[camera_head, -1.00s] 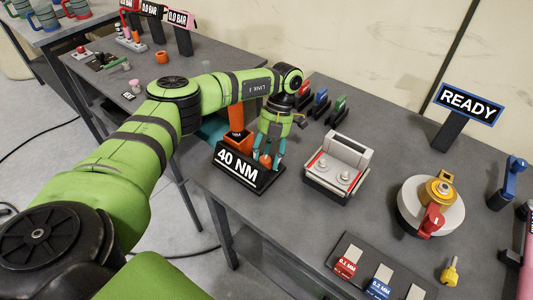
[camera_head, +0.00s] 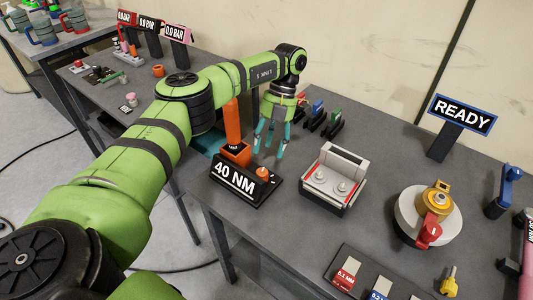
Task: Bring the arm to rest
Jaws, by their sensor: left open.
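My left arm comes in from the lower left and reaches over the table. My left gripper (camera_head: 268,146) hangs with its teal fingers pointing down, open and empty. It is above and just behind the right part of a black stand (camera_head: 250,195) with a "40 NM" sign. An orange knob (camera_head: 262,174) on that stand shows clear below the fingertips. An orange upright tool (camera_head: 233,125) stands at the left of the stand. My right gripper is not in view.
A grey box with two round studs (camera_head: 340,168) stands right of the stand. Farther right are a round white base (camera_head: 410,212) with a yellow and red switch, a "READY" sign (camera_head: 463,114) and a yellow key (camera_head: 449,280). Coloured clips (camera_head: 316,116) stand behind the gripper.

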